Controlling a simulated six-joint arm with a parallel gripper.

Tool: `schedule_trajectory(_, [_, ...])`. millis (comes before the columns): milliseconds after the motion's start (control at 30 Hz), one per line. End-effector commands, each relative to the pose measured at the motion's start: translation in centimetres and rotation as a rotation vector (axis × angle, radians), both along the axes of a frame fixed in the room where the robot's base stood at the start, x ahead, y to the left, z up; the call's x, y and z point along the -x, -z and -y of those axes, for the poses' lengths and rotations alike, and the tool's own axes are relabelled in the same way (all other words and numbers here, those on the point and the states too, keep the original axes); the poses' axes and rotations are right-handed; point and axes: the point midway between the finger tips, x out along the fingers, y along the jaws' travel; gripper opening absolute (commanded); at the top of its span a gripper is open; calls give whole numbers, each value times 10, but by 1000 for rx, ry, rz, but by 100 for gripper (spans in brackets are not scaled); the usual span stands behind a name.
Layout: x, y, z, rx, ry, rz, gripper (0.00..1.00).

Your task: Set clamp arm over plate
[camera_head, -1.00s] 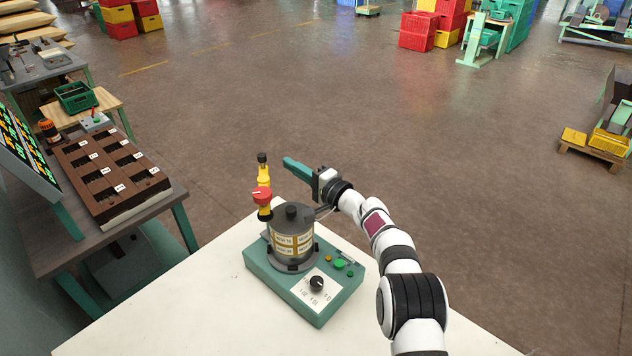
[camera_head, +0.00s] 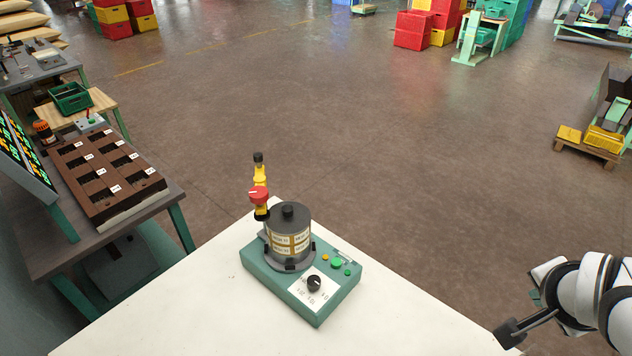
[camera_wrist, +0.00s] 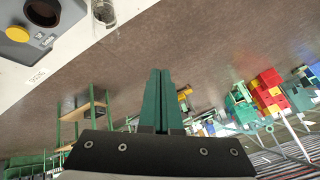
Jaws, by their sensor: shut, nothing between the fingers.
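The yellow clamp arm (camera_head: 261,179) stands upright behind and left of the drum, with a black tip at its top and a red knob (camera_head: 259,195) on its side. It is not over the dark round plate (camera_head: 289,216) that tops the labelled drum (camera_head: 288,242). The drum sits on a green base with a dial and buttons. My gripper is far right of it, mostly hidden by my own arm in the head view; a green sliver (camera_head: 536,297) shows. In the wrist view its green fingers (camera_wrist: 160,75) are together and empty.
The white table (camera_head: 180,325) is bare around the base in the head view. A bench with a brown compartment tray (camera_head: 105,175) stands left.

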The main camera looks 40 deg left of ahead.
Motion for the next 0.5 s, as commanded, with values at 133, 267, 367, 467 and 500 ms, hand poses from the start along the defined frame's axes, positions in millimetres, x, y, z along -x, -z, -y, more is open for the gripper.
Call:
schedule_trajectory(133, [91,19,8,41,-126,-217,0])
schedule_trajectory(267, [133,30,-23,36,-376,-287,0])
schedule_trajectory(367, [134,32,-69,56,-649,-218,0])
schedule_trajectory(467, [113,30,-134,127,-934,-36,0])
schedule_trajectory(500, [104,29,-159,165,-1017,43,0])
